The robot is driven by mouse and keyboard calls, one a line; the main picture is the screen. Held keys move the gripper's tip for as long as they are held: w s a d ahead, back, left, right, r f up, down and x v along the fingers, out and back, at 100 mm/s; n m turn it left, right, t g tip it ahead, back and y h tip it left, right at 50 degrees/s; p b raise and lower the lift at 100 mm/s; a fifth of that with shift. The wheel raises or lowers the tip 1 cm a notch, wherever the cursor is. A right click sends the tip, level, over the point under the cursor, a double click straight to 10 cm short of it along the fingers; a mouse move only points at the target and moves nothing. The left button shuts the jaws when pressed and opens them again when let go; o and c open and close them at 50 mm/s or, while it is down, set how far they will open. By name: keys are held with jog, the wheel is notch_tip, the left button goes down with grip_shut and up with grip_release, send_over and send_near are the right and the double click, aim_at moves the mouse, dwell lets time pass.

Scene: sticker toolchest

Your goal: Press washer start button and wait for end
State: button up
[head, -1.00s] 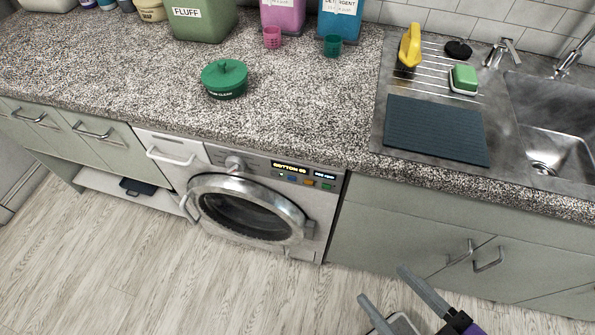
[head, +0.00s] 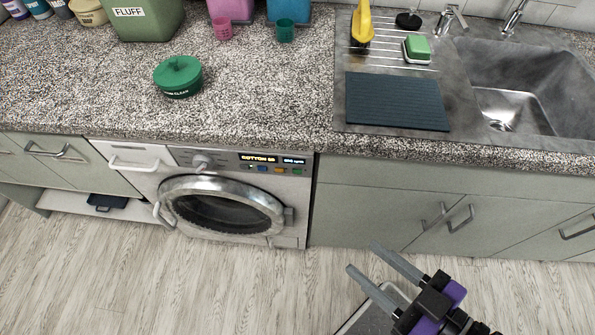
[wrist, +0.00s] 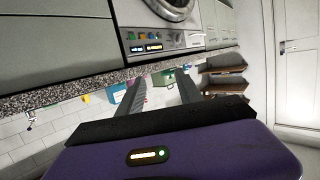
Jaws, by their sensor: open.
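The washer (head: 225,200) is built in under the counter, with its round glass door shut. Its panel has a knob (head: 202,162), a lit display (head: 258,158) that seems to read "COTTON", and a row of small coloured buttons (head: 280,169) below the display. The panel also shows in the wrist view (wrist: 150,45), turned upside down. My gripper (head: 363,259) is open and empty, in front of the cabinet doors to the right of the washer and apart from it. I cannot tell which button is the start button.
The speckled counter (head: 270,105) overhangs the washer and carries a green lidded pot (head: 178,78). A sink (head: 515,95) with a dark mat (head: 396,101) lies to the right. Cabinet handles (head: 460,218) stick out near my gripper. The wooden floor (head: 200,280) before the washer is clear.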

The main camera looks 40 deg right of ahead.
grip_shut()
dwell(1.4)
